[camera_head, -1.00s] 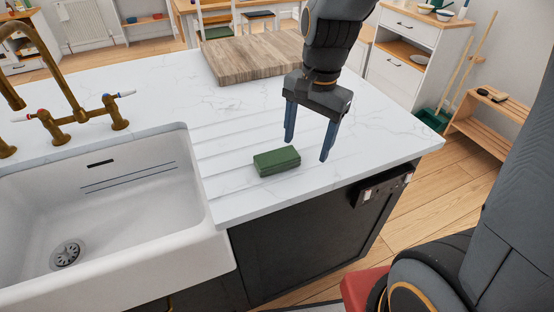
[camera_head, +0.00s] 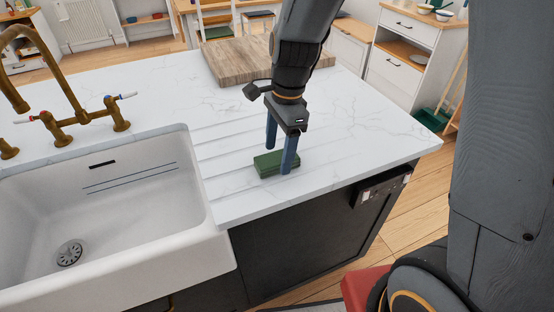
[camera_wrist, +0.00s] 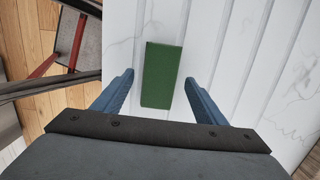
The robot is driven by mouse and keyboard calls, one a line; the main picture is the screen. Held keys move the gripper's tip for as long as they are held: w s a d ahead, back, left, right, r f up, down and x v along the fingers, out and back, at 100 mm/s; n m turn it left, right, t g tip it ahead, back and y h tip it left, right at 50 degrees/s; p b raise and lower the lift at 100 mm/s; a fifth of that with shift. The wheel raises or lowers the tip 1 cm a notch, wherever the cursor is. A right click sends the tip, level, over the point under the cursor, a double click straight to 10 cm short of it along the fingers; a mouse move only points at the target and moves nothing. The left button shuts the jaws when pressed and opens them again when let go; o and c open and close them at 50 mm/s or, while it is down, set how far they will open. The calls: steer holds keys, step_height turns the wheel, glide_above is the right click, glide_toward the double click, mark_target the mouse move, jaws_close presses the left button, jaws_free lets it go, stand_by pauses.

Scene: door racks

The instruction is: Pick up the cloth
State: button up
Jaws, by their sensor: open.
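The cloth (camera_head: 268,164) is a folded dark green block lying flat on the grooved drainboard of the white counter, right of the sink. My gripper (camera_head: 279,160) is over it, pointing down, with one blue finger behind the cloth and one in front of its right part. In the wrist view the cloth (camera_wrist: 162,75) lies between and mostly beyond the two fingertips of my gripper (camera_wrist: 158,82), with a gap on each side. The jaws are open and hold nothing.
The white sink (camera_head: 100,215) is at the left, with a brass tap (camera_head: 60,95) behind it. A wooden board (camera_head: 235,60) lies at the back of the counter (camera_head: 360,130). The counter's right part is clear.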

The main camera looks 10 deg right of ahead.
mark_target(278, 157)
steer(key=shift+a+f, duration=0.1)
steer(key=shift+f, duration=0.75)
steer(key=c, duration=1.2)
step_height(278, 157, up, 10)
steer(key=shift+r+b, duration=0.1)
steer(key=shift+b, duration=0.6)
steer(key=o, duration=0.6)
steer(key=shift+c, duration=0.2)
steer(key=c, duration=0.4)
steer(key=shift+s, duration=0.1)
